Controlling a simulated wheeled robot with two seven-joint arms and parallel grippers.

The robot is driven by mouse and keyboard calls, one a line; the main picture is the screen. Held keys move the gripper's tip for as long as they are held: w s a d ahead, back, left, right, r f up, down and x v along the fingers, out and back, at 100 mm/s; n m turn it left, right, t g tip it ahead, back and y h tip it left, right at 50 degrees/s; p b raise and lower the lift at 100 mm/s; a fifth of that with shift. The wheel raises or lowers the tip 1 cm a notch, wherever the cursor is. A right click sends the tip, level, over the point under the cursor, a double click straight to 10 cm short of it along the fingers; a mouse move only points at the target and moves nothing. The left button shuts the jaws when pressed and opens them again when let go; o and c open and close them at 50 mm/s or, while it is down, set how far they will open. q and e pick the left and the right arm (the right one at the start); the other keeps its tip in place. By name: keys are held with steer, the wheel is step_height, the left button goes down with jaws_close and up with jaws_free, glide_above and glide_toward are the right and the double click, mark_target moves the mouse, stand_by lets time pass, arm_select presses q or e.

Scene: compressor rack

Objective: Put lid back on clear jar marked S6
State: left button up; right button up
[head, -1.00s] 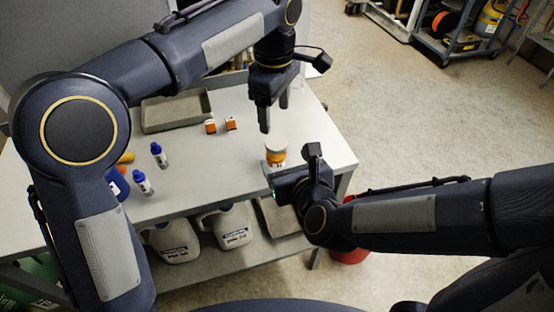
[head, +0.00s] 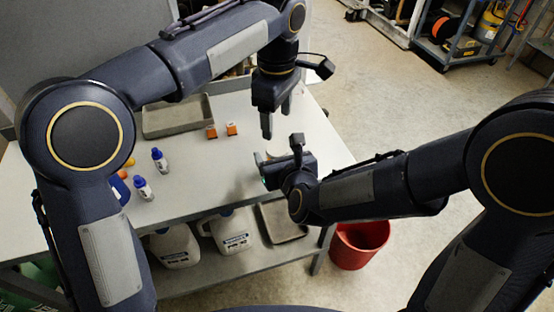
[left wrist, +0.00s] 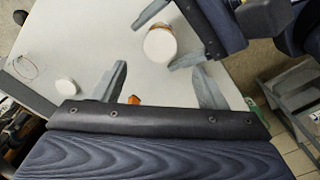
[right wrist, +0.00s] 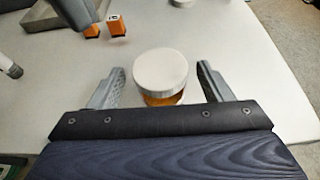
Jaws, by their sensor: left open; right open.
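A jar with a round white top and an orange band (right wrist: 165,99) stands upright on the table. I cannot read its mark, or tell whether its white top is a lid. My right gripper (head: 263,158) is open, one finger on each side of the jar, not visibly gripping it. In the head view the gripper mostly hides the jar; its white top (left wrist: 160,45) shows in the left wrist view. A separate white disc, apparently a lid (left wrist: 66,87), lies on the table; it shows partly in the right wrist view (right wrist: 182,2). My left gripper (head: 276,121) is open and empty above the table.
Two small orange-and-white boxes (head: 231,129) and a grey tray (head: 178,116) are farther back. Blue-capped bottles (head: 159,160) stand at left. White jugs (head: 232,232) sit on the lower shelf. A red bin (head: 360,245) stands on the floor at right.

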steer(key=shift+w+f, duration=0.15)
steer(key=shift+w, duration=0.15)
